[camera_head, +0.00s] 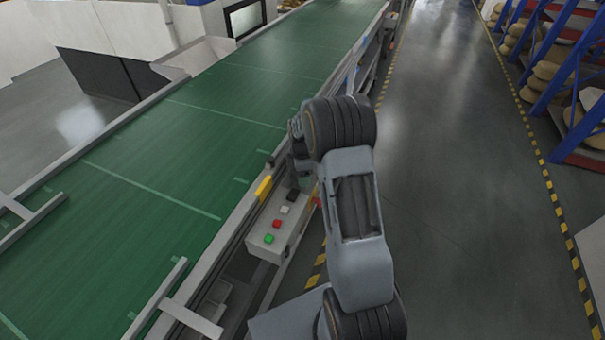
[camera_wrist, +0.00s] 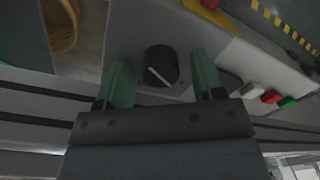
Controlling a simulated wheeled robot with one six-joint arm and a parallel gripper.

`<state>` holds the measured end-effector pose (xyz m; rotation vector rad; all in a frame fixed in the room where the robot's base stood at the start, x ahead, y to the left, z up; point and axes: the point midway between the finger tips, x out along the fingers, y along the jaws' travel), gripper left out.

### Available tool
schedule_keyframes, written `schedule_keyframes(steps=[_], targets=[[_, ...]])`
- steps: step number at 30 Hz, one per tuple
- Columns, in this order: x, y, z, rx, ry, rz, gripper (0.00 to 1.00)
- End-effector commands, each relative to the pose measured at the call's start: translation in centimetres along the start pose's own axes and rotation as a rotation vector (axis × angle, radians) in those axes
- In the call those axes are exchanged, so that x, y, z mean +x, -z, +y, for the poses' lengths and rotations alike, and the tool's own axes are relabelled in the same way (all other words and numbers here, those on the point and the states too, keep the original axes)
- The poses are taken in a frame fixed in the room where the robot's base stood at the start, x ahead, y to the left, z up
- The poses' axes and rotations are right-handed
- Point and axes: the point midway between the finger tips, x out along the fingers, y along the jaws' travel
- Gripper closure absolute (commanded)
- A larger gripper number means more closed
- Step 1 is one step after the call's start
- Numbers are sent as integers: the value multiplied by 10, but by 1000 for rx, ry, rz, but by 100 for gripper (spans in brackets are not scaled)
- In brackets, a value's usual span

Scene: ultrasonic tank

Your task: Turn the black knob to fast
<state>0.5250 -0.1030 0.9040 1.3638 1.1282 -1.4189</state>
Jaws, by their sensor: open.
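The black knob (camera_wrist: 160,66) is round with a white pointer line across its face, and it sits on a grey control box (camera_wrist: 130,22). In the wrist view my gripper (camera_wrist: 162,75) is open, with one green finger on each side of the knob and a gap visible on both sides. The pointer runs diagonally, from upper left to lower right. In the head view the control box (camera_head: 262,251) is at the side of the conveyor; my arm hides most of the gripper. No speed labels are legible.
The box also carries white, red (camera_head: 277,224) and green (camera_head: 269,239) buttons, with a further red part (camera_wrist: 210,4) on its side. The green conveyor (camera_head: 150,165) runs along the left. The floor aisle (camera_head: 450,170) on the right is clear, with racks beyond it.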

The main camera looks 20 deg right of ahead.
Motion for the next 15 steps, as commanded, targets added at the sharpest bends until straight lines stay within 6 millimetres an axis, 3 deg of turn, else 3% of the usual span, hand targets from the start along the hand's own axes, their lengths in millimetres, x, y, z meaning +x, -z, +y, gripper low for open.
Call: schedule_keyframes(steps=[2,15], targets=[[0,0,0,0,0,0,38],[0,0,0,0,0,0,79]])
